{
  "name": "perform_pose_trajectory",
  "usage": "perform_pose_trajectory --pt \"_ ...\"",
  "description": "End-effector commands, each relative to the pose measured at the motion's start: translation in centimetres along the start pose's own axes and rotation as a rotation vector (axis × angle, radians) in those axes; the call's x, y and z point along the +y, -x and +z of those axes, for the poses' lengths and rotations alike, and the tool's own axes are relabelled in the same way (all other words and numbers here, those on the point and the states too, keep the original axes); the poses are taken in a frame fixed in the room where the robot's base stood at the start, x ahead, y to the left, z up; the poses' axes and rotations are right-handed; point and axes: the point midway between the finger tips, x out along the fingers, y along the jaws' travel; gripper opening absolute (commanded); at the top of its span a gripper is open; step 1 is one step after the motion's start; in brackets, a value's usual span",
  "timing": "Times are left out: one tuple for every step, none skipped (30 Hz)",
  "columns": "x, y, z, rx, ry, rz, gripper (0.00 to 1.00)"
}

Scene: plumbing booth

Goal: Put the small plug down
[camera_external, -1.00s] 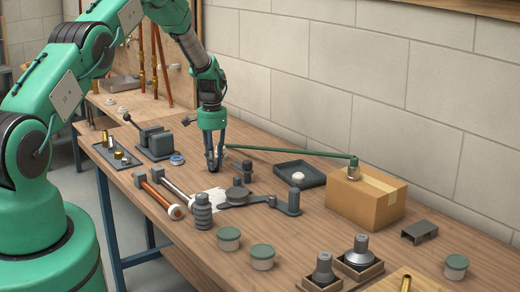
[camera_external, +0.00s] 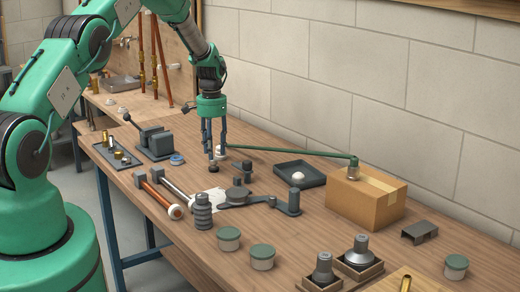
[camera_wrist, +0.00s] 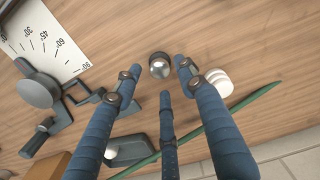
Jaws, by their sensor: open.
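The small plug (camera_external: 213,166), a small round piece with a dark side, stands on the bare wooden bench, just below my gripper (camera_external: 214,150). In the wrist view the plug (camera_wrist: 160,66) shows a shiny metal top just beyond the fingertips. My gripper (camera_wrist: 158,80) has its blue fingers spread apart, with nothing between them. No finger appears to touch the plug.
A white stacked piece (camera_wrist: 218,82) stands close beside the right finger. The grey bender (camera_external: 285,203) and white angle sheet (camera_wrist: 45,35) are nearby. A green rod (camera_external: 290,151), dark tray (camera_external: 283,170) and cardboard box (camera_external: 362,198) lie to the right.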

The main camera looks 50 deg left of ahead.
Motion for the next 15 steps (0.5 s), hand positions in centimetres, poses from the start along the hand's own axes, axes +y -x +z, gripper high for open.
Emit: perform_pose_trajectory --pt "0.0 0.9 -0.1 0.003 0.0 -0.001 0.41" --pt "0.0 1.5 -0.1 0.003 0.0 -0.001 0.41" --pt "0.0 2.1 -0.1 0.003 0.0 -0.001 0.41" --pt "0.0 2.5 -0.1 0.002 0.0 -0.001 0.41" --pt "0.0 3.0 0.0 0.002 0.0 -0.001 0.41" --pt "0.0 3.7 -0.1 0.002 0.0 -0.001 0.41" --pt "0.0 4.1 -0.1 0.002 0.0 -0.001 0.41" --pt "0.0 4.5 -0.1 0.002 0.0 -0.001 0.41" --pt "0.0 5.1 0.0 0.001 0.0 0.0 0.41" --pt "0.0 5.5 0.0 0.001 0.0 0.0 0.41" --pt "0.0 5.9 0.0 0.002 0.0 0.0 0.41" --pt "0.0 6.3 0.0 0.001 0.0 0.0 0.41" --pt "0.0 6.6 0.0 0.001 0.0 0.0 0.41" --pt "0.0 6.8 0.0 0.001 0.0 0.0 0.41" --pt "0.0 7.2 0.0 0.0 0.0 0.0 0.41"
